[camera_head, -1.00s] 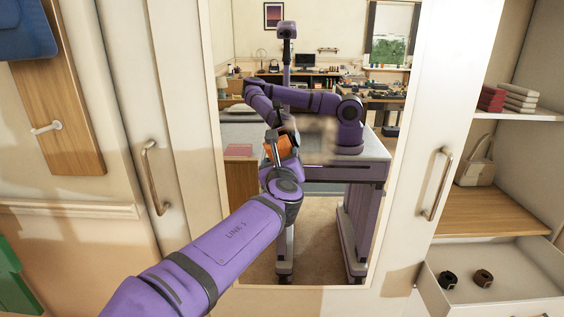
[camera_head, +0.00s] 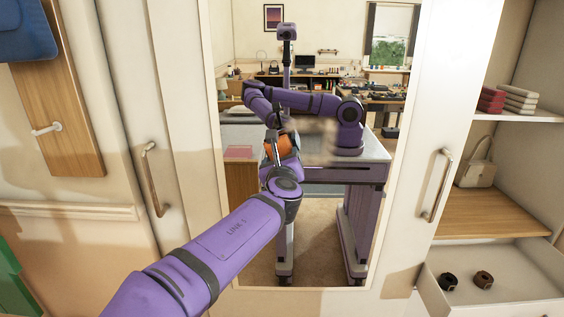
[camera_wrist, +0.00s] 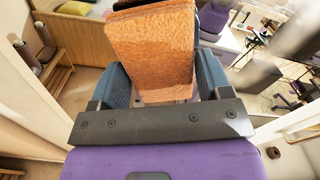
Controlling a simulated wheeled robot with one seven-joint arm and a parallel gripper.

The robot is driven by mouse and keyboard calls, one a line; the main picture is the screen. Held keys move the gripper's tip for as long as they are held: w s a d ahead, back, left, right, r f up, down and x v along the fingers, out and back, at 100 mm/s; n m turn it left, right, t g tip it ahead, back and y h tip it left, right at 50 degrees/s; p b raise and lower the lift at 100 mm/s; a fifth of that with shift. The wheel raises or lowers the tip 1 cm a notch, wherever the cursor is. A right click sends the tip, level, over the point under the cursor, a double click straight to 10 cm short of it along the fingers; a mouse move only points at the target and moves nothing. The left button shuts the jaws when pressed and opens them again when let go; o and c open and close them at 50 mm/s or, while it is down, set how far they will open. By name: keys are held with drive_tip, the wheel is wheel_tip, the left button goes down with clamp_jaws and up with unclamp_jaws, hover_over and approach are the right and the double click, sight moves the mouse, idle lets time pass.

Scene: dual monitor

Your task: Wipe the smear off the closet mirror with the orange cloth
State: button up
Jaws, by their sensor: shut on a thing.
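The orange cloth (camera_wrist: 152,50) is a folded, thick orange block between the two fingers of my gripper (camera_wrist: 160,78) in the wrist view. My gripper is shut on it. In the head view the cloth (camera_head: 281,147) shows small and partly hidden by my gripper (camera_head: 279,150), in front of the closet mirror (camera_head: 318,240). The smear (camera_head: 315,135) is a blurry brownish patch on the glass, just right of the cloth. In the wrist view a pale blurred patch (camera_wrist: 293,30) shows at the upper right. Whether the cloth touches the glass I cannot tell.
The mirror reflects my own body and a room with desks. Closet door handles (camera_head: 155,178) and (camera_head: 437,185) flank the mirror. On the right, an open drawer (camera_head: 500,300) holds two dark rolled items below a shelf with a handbag (camera_head: 478,168).

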sight(336, 152)
drive_tip(key=shift+w, duration=0.65)
drive_tip(key=shift+d, duration=0.1)
drive_tip(key=shift+s+d, duration=0.15)
drive_tip(key=shift+d, duration=1.6)
drive_tip(key=shift+d+r, duration=0.1)
drive_tip(key=shift+d, duration=5.35)
drive_tip(key=shift+r, duration=0.1)
